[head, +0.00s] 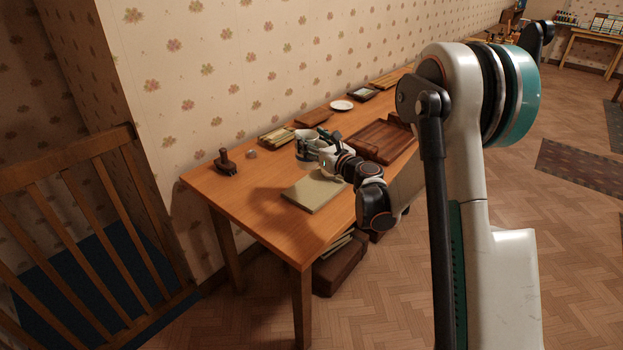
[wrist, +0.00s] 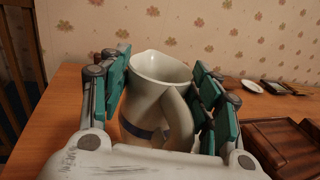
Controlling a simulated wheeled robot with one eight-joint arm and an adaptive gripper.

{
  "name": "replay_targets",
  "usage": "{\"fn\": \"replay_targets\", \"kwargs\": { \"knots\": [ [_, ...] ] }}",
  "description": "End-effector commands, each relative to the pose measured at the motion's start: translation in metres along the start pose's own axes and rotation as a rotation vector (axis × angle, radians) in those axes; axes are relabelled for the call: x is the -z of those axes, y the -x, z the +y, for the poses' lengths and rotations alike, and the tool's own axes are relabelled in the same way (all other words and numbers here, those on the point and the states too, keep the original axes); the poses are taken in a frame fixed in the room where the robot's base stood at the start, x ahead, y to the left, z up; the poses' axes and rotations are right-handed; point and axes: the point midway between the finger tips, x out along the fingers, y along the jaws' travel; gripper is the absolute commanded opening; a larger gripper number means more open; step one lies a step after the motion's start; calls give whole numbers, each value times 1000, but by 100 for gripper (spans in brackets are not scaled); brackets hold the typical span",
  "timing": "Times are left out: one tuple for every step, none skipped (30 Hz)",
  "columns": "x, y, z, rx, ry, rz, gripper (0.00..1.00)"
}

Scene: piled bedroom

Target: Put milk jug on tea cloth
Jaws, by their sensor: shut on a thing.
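The milk jug (wrist: 150,101) is pale grey-white with a spout, a handle and a dark blue band low on its body. It stands upright between the teal fingers of my gripper (wrist: 160,78), which is shut on it. In the head view the jug (head: 303,146) is at the far side of the folded pale green tea cloth (head: 314,191), seen just above it in the picture. My gripper (head: 318,148) reaches over from the right. The jug's base is hidden, so I cannot tell its height above the cloth or table.
The wooden table (head: 252,205) has bare room left of the cloth. A brown stamp-like object (head: 226,163) and a small ring-shaped item (head: 251,154) stand at the left. A wooden tray (head: 383,140) lies right of the jug, and a white saucer (head: 342,105) lies farther back.

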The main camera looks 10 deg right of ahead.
Motion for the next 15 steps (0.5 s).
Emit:
{"fn": "replay_targets", "kwargs": {
  "knots": [
    [17,0,0,0,0,0,10],
    [25,0,0,0,0,0,10],
    [34,0,0,0,0,0,10],
    [40,0,0,0,0,0,10],
    [46,0,0,0,0,0,10],
    [52,0,0,0,0,0,10],
    [56,0,0,0,0,0,10],
    [60,0,0,0,0,0,10],
    [64,0,0,0,0,0,10],
    [66,0,0,0,0,0,10],
    [68,0,0,0,0,0,10],
    [69,0,0,0,0,0,10],
    [70,0,0,0,0,0,10],
    [71,0,0,0,0,0,10],
    [74,0,0,0,0,0,10]
  ]
}}
